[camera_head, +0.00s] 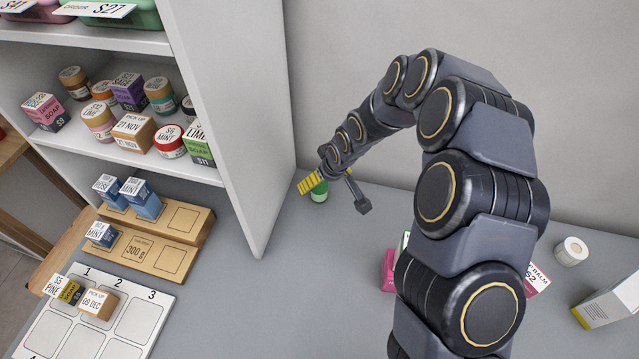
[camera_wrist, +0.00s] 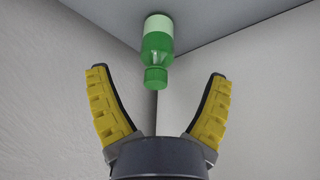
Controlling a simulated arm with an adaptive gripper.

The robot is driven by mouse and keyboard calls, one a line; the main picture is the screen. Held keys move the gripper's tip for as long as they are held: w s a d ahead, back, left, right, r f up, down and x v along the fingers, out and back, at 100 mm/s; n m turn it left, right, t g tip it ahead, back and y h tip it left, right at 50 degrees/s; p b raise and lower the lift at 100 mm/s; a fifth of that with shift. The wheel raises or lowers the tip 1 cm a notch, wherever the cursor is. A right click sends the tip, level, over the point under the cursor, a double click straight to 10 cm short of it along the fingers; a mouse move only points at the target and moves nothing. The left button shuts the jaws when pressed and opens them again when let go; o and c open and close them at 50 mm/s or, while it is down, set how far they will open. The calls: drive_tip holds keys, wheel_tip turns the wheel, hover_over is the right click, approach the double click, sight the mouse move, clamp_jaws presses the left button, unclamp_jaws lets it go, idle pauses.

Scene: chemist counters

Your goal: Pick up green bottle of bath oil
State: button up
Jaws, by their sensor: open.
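The green bottle (camera_wrist: 157,46) has a green cap and a pale green band, and it appears between and beyond my fingertips in the wrist view. In the head view the green bottle (camera_head: 319,192) stands on the grey counter, beside the shelf's side panel, partly hidden by my gripper. My gripper (camera_head: 336,188) is open, with yellow-padded fingers. In the wrist view my gripper (camera_wrist: 157,90) is empty, and the bottle is not between its pads. I cannot tell the exact gap from the pads to the bottle.
A white shelf unit (camera_head: 228,130) with jars and boxes stands left. Wooden holders (camera_head: 150,252) and a numbered white tray (camera_head: 60,335) lie before it. Pink boxes (camera_head: 388,270), a white roll (camera_head: 571,251) and a white carton (camera_head: 610,303) are at right. The grey counter (camera_head: 290,290) is clear centrally.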

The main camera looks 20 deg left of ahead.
sight(319, 186)
drive_tip(key=x, duration=0.6)
drive_tip(key=shift+w+a, duration=0.1)
drive_tip(key=shift+w, duration=0.05)
drive_tip(key=shift+w+f, duration=0.15)
drive_tip(key=shift+f, duration=0.3)
drive_tip(key=c, duration=1.2)
